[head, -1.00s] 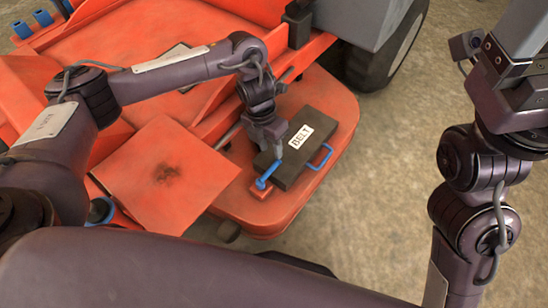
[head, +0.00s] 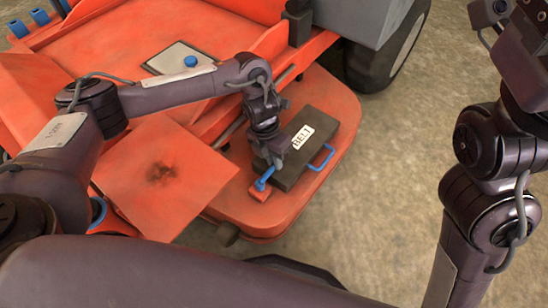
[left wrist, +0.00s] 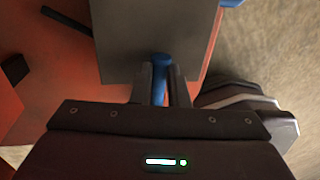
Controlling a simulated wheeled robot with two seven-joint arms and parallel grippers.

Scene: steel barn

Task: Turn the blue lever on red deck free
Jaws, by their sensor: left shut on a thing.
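The blue lever (head: 263,182) sits on a small red block (head: 259,194) at the near corner of the red deck (head: 290,211). My left gripper (head: 276,163) is over the lever's upper end and shut on it, hiding that end. In the left wrist view, the blue lever (left wrist: 160,61) shows between the two fingers (left wrist: 161,83). A dark box (head: 306,150) labelled BELT, with a blue handle (head: 322,157), lies right beside the lever. My right arm stands at the right edge of the head view; its fingers are out of the picture.
A raised red panel (head: 160,173) stands left of the deck. Behind, a plate (head: 173,57) with a blue knob (head: 190,61) lies on the red machine. A black wheel (head: 390,55) is at the back. Bare floor (head: 400,165) is open to the right.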

